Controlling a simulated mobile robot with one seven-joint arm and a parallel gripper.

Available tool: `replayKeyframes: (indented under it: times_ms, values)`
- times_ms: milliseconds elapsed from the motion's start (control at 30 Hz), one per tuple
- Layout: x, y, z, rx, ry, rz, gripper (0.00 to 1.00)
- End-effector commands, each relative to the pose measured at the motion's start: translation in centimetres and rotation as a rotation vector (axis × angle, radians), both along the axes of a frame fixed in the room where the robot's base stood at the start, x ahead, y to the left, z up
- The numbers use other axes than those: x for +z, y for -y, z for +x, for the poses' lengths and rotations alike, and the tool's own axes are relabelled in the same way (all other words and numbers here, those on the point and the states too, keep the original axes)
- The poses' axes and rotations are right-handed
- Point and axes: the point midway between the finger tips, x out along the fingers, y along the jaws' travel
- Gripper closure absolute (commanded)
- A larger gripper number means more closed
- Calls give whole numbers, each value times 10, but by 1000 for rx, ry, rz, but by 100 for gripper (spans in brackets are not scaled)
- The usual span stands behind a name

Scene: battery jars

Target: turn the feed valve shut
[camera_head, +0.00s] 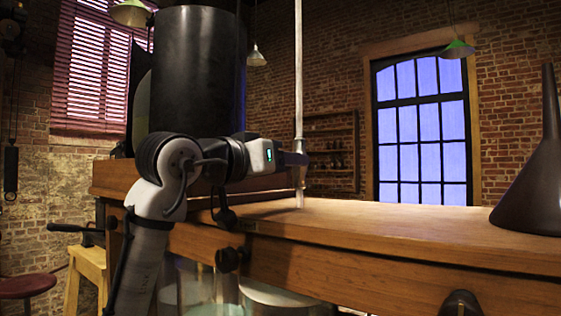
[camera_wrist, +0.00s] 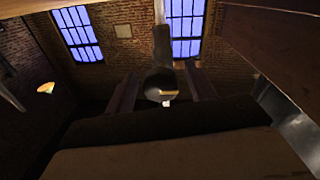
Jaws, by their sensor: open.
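The feed valve (camera_head: 298,176) is a pale metal fitting at the lower end of a thin vertical pipe (camera_head: 298,70), just above the wooden bench. My gripper (camera_head: 300,158) reaches it from the left, level with the valve's upper part. In the wrist view my gripper (camera_wrist: 158,75) shows its two dark fingers spread apart. A round, shiny metal part (camera_wrist: 160,85), apparently of the valve, lies between them. I cannot tell whether either finger touches it. The handle's angle is not clear. A short pale streak (camera_head: 299,200) shows below the valve.
The wooden bench (camera_head: 380,222) has a mostly bare top. A dark funnel (camera_head: 535,190) stands at its right end. A large black cylinder (camera_head: 197,70) stands behind my arm. Glass jars (camera_head: 275,298) sit under the bench. A red stool (camera_head: 25,287) is at far left.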

Motion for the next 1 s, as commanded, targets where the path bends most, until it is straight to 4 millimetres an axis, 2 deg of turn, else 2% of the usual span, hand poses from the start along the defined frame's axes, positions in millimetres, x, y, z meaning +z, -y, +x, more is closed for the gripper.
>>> replayKeyframes:
  times_ms: [200, 533, 767, 1000]
  values:
    - [0, 0, 0, 0, 0, 0, 47]
    - [0, 0, 0, 0, -1, 1, 89]
    - [0, 0, 0, -1, 9, 16, 89]
    - [2, 0, 0, -4, 72, 102, 89]
